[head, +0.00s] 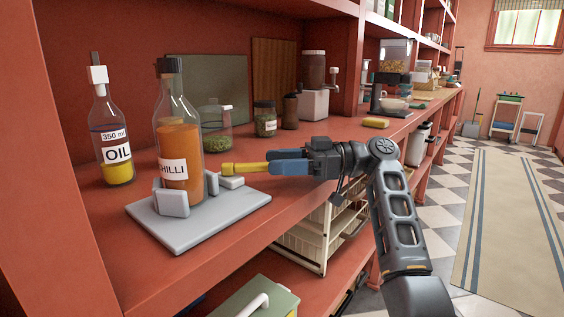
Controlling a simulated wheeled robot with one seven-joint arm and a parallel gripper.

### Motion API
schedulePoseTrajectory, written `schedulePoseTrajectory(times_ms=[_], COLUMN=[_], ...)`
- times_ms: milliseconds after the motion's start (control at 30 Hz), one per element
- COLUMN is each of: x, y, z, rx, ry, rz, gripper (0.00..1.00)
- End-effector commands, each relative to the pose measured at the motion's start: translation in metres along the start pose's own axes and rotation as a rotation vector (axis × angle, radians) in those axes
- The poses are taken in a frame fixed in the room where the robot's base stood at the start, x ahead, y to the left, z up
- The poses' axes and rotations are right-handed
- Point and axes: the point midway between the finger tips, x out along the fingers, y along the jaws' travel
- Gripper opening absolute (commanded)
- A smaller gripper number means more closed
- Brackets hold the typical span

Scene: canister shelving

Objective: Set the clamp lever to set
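A grey clamp with a flat base plate (170,235) sits on the red shelf at the left front. A chilli bottle (180,135) with orange contents and a dark cap stands upright among the clamp's pale blocks (172,203). The yellow clamp lever (240,168) sticks out to the right from the clamp, roughly level. My gripper (270,162) reaches in from the right, its blue fingers at the lever's outer end. The lever's end is partly hidden by the fingers. I cannot tell whether they press on it.
An oil bottle (112,140) stands left of the chilli bottle. Behind are a glass jar of green contents (214,130), smaller jars (265,120) and a dispenser (314,85). A yellow sponge (376,123) lies near the shelf edge. A wire basket (315,235) is below.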

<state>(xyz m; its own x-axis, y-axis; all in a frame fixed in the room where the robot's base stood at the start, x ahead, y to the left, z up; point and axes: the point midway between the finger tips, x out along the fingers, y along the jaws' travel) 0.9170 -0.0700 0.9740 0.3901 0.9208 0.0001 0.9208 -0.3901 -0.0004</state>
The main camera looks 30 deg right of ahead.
Motion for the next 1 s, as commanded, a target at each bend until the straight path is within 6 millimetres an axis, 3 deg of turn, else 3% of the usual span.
schedulePoseTrajectory(times_ms=[233, 700, 1000], x=[-0.009, -0.073, -0.078], y=[0.000, 0.001, 0.000], z=[0.000, 0.000, 0.000], rx=[0.000, 0.000, 0.000], ry=[0.000, 0.000, 0.000], rz=[0.002, 0.001, 0.000], gripper=[0.52, 0.52, 0.52])
